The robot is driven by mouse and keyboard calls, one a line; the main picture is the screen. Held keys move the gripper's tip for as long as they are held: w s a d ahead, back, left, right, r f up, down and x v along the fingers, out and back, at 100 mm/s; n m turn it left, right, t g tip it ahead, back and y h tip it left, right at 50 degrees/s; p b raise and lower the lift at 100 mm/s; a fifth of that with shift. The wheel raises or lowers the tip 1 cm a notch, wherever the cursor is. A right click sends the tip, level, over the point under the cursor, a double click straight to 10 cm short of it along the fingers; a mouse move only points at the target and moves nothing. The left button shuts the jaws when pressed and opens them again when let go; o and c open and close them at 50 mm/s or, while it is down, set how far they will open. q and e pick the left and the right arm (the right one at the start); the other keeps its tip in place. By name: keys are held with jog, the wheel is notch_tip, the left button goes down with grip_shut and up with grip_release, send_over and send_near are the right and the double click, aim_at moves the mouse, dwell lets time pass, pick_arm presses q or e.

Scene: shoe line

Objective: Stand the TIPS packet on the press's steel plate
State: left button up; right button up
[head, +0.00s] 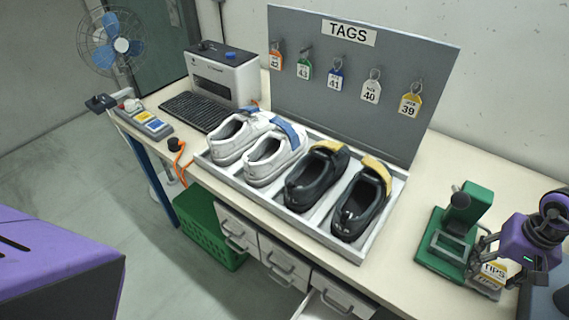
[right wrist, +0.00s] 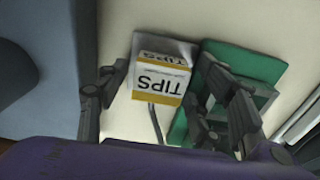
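The TIPS packet (head: 495,272) is a small white and yellow box at the front right of the bench in the head view. It also shows in the right wrist view (right wrist: 160,82), over a flat grey patch beside the press's green base. My right gripper (head: 490,258) is at the packet. In the right wrist view (right wrist: 164,70) its fingers are spread on either side of the packet, with small gaps showing. The green press (head: 465,215) stands just left of the packet; a grey plate (head: 453,242) shows in its base. My left gripper is out of view.
A grey tray (head: 345,248) with white and black shoes lies left of the press. Behind it stands the TAGS board (head: 345,85) with several hanging tags. A blue-grey object (head: 545,290) is close on the right. Bare bench lies behind the press.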

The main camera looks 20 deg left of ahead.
aim_at(494, 270)
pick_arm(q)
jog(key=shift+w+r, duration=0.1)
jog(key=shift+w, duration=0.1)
pick_arm(e)
jog(key=shift+r, duration=0.1)
jog(key=shift+r, duration=0.3)
jog(key=shift+w+r, duration=0.1)
jog(key=shift+r, duration=0.25)
pick_arm(q)
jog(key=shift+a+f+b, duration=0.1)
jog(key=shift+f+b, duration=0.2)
jog(key=shift+b, duration=0.1)
pick_arm(e)
notch_tip(494, 270, up, 11)
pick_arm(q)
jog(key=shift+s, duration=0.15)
